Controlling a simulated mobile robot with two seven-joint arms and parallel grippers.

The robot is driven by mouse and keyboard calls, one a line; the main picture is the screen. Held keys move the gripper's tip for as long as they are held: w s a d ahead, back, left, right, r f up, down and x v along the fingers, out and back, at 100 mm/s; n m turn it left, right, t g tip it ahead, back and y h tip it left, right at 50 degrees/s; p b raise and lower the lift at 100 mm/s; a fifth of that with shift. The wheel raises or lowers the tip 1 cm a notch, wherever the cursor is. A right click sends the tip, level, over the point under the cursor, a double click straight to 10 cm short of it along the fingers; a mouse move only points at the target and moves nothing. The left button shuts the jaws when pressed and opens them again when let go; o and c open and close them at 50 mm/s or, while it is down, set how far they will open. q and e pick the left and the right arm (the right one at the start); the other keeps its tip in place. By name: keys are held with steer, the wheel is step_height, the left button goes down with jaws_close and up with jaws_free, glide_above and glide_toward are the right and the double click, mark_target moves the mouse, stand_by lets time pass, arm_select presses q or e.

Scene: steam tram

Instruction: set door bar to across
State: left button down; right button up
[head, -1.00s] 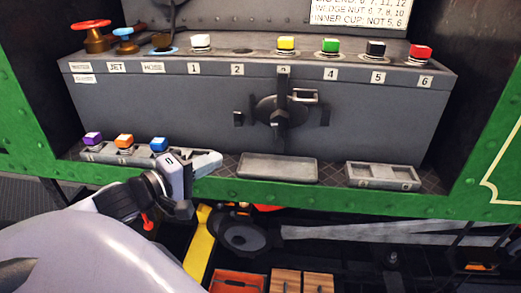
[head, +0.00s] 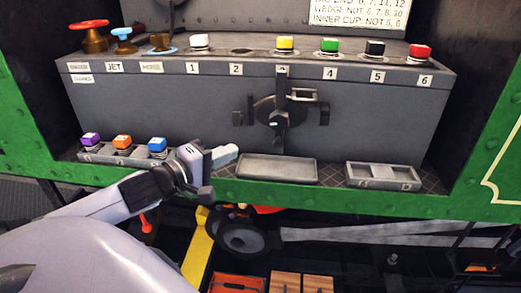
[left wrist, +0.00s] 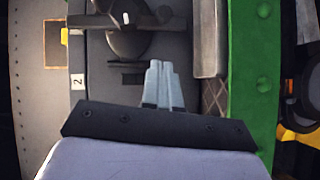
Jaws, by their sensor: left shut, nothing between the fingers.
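The door bar (head: 282,95) is a dark upright bar on a round hub in the middle of the grey front panel. It also shows in the left wrist view (left wrist: 90,21), turned sideways in that picture. My right gripper is not in view.
A shallow grey tray (head: 277,180) and a divided tray (head: 383,187) lie on the ledge right of my gripper. A rack (head: 125,161) with purple, orange and blue-topped pieces is to the left. The green frame edge (head: 320,206) runs below.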

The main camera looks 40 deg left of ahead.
arm_select(q)
steer(key=w, duration=0.5)
steer(key=shift+d+f+b, duration=0.15)
steer(key=shift+d+b, duration=0.05)
steer(key=shift+b, duration=0.15)
steer(key=shift+w+d, duration=0.15)
steer(key=shift+w, duration=0.15)
steer(key=shift+w+d+f, duration=0.2)
steer(key=shift+w+d, duration=0.35)
steer(key=shift+d, duration=0.15)
steer(key=shift+w+d+f, duration=0.2)
steer(key=shift+w+d, duration=0.35)
steer(key=shift+d, duration=0.15)
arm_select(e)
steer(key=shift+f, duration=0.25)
arm_select(q)
steer(key=shift+w, duration=0.1)
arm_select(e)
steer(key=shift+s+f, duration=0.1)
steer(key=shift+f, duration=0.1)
arm_select(q)
steer(key=shift+d+f+n, duration=0.1)
steer(key=shift+d+n, duration=0.05)
steer(key=shift+n, duration=0.15)
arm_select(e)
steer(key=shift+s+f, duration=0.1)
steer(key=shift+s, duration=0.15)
